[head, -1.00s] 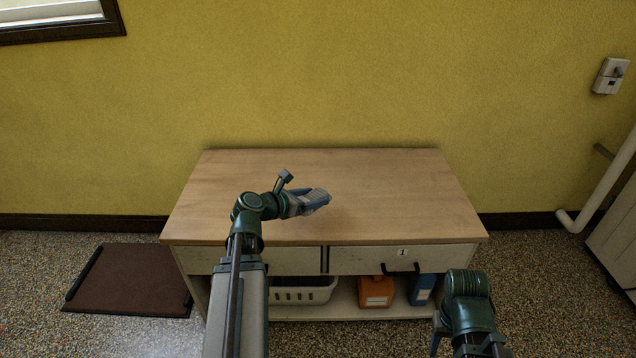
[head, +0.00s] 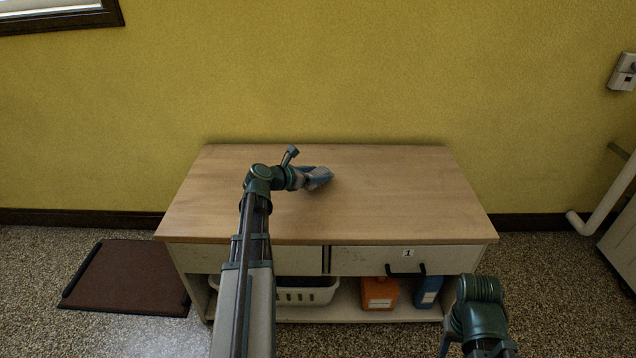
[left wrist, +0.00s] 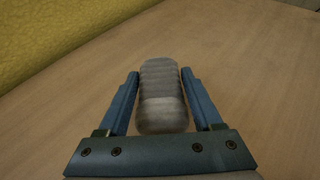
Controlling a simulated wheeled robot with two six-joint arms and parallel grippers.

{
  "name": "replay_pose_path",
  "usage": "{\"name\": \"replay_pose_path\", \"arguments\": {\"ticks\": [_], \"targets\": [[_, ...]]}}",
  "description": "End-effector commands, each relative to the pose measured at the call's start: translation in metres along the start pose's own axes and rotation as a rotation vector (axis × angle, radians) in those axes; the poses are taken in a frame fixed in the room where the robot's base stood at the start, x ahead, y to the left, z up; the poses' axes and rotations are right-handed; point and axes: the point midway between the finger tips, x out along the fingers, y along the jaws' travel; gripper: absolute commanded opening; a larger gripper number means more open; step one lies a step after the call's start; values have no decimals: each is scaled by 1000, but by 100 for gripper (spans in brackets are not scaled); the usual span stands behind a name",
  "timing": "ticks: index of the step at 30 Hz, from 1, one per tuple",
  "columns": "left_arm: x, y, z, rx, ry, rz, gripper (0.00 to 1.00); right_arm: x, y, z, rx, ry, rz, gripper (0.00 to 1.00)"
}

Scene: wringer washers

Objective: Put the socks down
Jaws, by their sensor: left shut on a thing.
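The socks (left wrist: 161,95) are a grey, ribbed, rolled bundle. In the left wrist view they lie between the two blue fingers of my left gripper (left wrist: 160,100), which is shut on them. In the head view my left gripper (head: 322,177) is over the middle of the wooden tabletop (head: 400,190), and its fingers largely hide the socks. I cannot tell whether the socks touch the top. Part of my right arm shows at the lower right, but its gripper does not show.
The tabletop is otherwise bare, with free room on both sides. A yellow wall (head: 330,70) stands behind it. Below are drawers, one marked 1 (head: 408,254), and a shelf with a white basket (head: 305,294), an orange container (head: 379,293) and a blue one (head: 427,291). A brown mat (head: 130,278) lies left.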

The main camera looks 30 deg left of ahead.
Motion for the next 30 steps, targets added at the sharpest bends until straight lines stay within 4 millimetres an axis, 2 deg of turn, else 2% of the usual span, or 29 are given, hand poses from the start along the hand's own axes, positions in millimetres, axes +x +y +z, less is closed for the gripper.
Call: {"name": "replay_pose_path", "arguments": {"ticks": [1, 3, 16, 17, 18, 21, 30], "targets": [[4, 1, -12, -1, 0, 2, 10, 13, -1, -1, 1, 0, 0, 50], [5, 2, -18, -1, 0, 3, 10, 18, -2, -1, 1, 1, 0, 50], [6, 2, -21, -2, 0, 3, 10, 21, -2, -1, 1, 1, 0, 50], [5, 2, -19, -1, 0, 3, 72, 20, -2, -1, 1, 1, 0, 50], [5, 2, -19, -1, 0, 3, 79, 19, -2, -1, 1, 1, 0, 50], [5, 2, -19, -1, 0, 3, 97, 19, -2, -1, 1, 1, 0, 50], [5, 2, -18, -1, 0, 3, 97, 18, -2, -1, 1, 1, 0, 50]]}}
